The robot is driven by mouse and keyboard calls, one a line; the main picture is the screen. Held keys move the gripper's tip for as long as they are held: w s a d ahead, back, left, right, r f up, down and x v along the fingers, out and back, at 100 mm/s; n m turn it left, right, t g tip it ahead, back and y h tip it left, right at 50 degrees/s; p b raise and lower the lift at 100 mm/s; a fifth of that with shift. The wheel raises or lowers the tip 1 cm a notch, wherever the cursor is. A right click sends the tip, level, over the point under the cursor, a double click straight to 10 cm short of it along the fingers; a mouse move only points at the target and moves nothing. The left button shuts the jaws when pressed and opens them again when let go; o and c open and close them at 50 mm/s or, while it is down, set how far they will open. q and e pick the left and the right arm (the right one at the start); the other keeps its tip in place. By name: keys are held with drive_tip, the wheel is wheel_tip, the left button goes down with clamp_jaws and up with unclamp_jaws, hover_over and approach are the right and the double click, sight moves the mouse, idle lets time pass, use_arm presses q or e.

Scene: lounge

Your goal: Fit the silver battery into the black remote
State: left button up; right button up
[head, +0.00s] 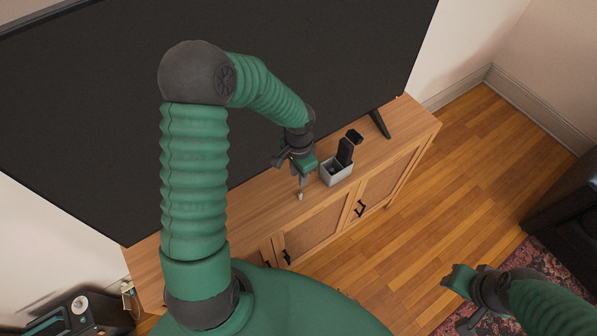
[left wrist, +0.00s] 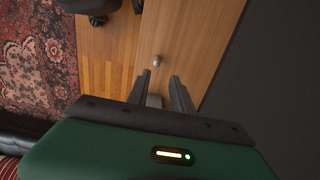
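The silver battery (head: 300,196) stands on the wooden cabinet top, close below my left gripper (head: 301,180). In the left wrist view the battery (left wrist: 157,61) lies just beyond the fingertips, and the left gripper (left wrist: 161,80) is open with nothing between its tips. The black remote (head: 345,151) stands upright, slightly tilted, in a small grey box (head: 337,178) to the right of the gripper. Its battery slot cannot be made out. My right gripper (head: 458,298) hangs over the floor at lower right, away from the cabinet; its fingers are unclear.
A small black object (head: 355,136) lies behind the remote. A large dark TV (head: 330,60) stands along the back of the cabinet (head: 400,130), close behind my left arm, with its black foot (head: 380,124) at right. The cabinet's front strip left of the battery is clear.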

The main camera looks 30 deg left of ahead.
sight(300, 191)
use_arm(q)
drive_tip(key=shift+d+f+b, duration=0.2)
drive_tip(key=shift+f+b, duration=0.1)
drive_tip(key=shift+f, duration=0.05)
drive_tip(key=f+b, duration=0.3)
drive_tip(key=b, duration=0.1)
drive_tip(key=shift+s+d+f, duration=0.1)
drive_tip(key=shift+d+f, duration=0.25)
drive_tip(key=shift+d, duration=0.05)
drive_tip(key=f+b, duration=0.1)
drive_tip(key=f, duration=0.1)
drive_tip(key=f+b, duration=0.1)
drive_tip(key=shift+a+f, duration=0.35)
drive_tip(key=shift+a, duration=0.05)
drive_tip(key=shift+d+f, duration=0.1)
drive_tip(key=shift+f, duration=0.2)
drive_tip(key=shift+d, duration=0.1)
drive_tip(key=shift+r, duration=0.1)
drive_tip(key=shift+c, duration=0.5)
clamp_jaws()
